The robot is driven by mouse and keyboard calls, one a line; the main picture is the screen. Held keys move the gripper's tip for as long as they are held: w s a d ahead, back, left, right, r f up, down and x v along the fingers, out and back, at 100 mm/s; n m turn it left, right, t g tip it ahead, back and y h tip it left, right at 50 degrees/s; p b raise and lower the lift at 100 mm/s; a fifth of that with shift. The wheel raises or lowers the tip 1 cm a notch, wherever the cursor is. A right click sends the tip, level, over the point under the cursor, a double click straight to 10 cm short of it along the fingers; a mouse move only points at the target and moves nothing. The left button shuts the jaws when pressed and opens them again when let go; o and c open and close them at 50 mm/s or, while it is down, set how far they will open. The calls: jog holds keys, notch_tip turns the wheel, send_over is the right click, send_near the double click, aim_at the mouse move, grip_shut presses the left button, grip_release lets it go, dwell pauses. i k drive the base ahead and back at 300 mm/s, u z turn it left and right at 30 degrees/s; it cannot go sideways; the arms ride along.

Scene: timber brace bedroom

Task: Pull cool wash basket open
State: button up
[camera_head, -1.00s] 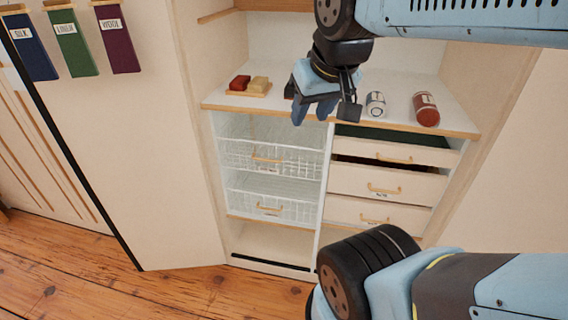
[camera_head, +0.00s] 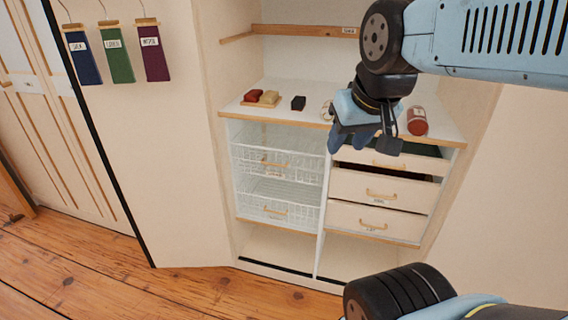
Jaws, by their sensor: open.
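Two white wire baskets sit one above the other in the left bay of the cabinet: the upper basket (camera_head: 300,165) and the lower basket (camera_head: 253,207). Each has a wooden handle, the upper handle (camera_head: 273,162) and the lower handle (camera_head: 274,210), with a small label beneath. The labels are too small to read, so I cannot tell which is the cool wash basket. Both baskets look pushed in. My gripper (camera_head: 364,143) is open and empty, pointing down in front of the counter's right half, to the right of and above the baskets.
The top right drawer (camera_head: 372,158) stands partly open, with dark green inside. Two drawers lie below it. The counter (camera_head: 285,110) holds red and tan blocks (camera_head: 262,97), a black block (camera_head: 298,103) and a red can (camera_head: 417,121). Wooden floor (camera_head: 110,285) is clear at front left.

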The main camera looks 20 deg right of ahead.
aim_at(269, 173)
jog(key=u, duration=0.05)
jog(key=i, duration=1)
jog(key=z, duration=0.1)
